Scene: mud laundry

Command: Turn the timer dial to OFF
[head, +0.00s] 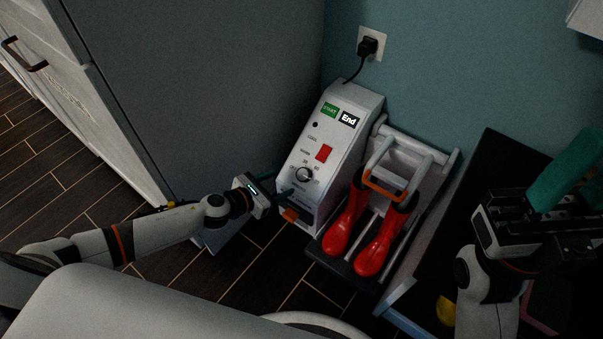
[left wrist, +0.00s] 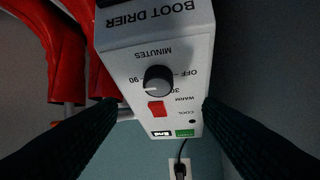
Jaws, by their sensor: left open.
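The timer dial (head: 304,175) is a round dark knob on the sloped front of the white boot drier (head: 334,120). In the left wrist view the panel is upside down, and the dial (left wrist: 158,80) sits between the MINUTES, OFF, 30 and 90 markings. Its pale mark appears on the lower left of the knob, away from OFF. My left gripper (head: 276,196) is open in front of the drier's lower front. Its dark fingers (left wrist: 160,103) frame the dial from both sides, apparently without touching it. My right gripper (head: 500,217) is far right; its jaw opening is unclear.
Red boots (head: 346,222) stand on a rack (head: 424,165) right of the drier. A red switch (head: 324,152) and green START label (head: 330,110) are above the dial. A grey cabinet (head: 210,80) is at left. A teal item (head: 565,170) lies by my right gripper.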

